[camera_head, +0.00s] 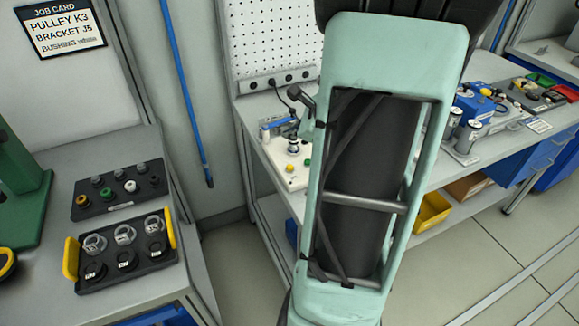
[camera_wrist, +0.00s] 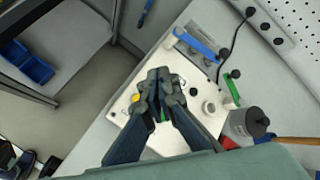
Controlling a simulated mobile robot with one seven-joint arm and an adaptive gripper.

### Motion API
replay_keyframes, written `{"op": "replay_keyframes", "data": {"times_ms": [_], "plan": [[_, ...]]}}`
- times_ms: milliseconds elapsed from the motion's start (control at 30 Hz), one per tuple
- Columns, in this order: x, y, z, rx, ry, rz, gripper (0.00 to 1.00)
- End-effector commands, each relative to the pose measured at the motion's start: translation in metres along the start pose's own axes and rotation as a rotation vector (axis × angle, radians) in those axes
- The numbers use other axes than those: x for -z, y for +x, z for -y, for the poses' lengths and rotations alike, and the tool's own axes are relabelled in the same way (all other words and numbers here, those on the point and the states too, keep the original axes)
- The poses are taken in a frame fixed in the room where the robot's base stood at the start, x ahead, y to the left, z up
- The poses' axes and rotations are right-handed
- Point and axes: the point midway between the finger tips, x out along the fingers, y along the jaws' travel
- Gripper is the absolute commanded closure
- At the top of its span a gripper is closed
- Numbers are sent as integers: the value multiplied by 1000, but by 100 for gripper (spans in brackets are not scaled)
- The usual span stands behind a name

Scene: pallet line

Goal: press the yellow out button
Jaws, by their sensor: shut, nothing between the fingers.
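The yellow button (camera_head: 289,167) sits on a white base plate (camera_head: 296,182) on the back bench, beside a green button (camera_head: 307,162). In the wrist view the yellow button (camera_wrist: 135,98) shows just left of my gripper (camera_wrist: 160,76), partly covered by a finger. My gripper is shut and empty, over the white plate (camera_wrist: 118,116). I cannot tell its height above the plate. A bit of green shows between the fingers, lower down. In the head view my arm hides part of the bench, and I cannot make out the gripper clearly.
A blue-handled fixture (camera_wrist: 196,44) stands on the plate, close to the gripper. A dark round-topped canister (camera_wrist: 250,123) is at the right. In the head view, a black tray (camera_head: 122,262) with several metal parts lies on the left bench. A yellow bin (camera_head: 432,211) is under the back bench.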

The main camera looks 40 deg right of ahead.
Motion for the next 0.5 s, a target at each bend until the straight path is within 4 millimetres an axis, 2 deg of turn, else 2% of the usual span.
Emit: {"op": "replay_keyframes", "data": {"times_ms": [500], "plan": [[35, 47, -35, -1, 0, -1, 100]]}}
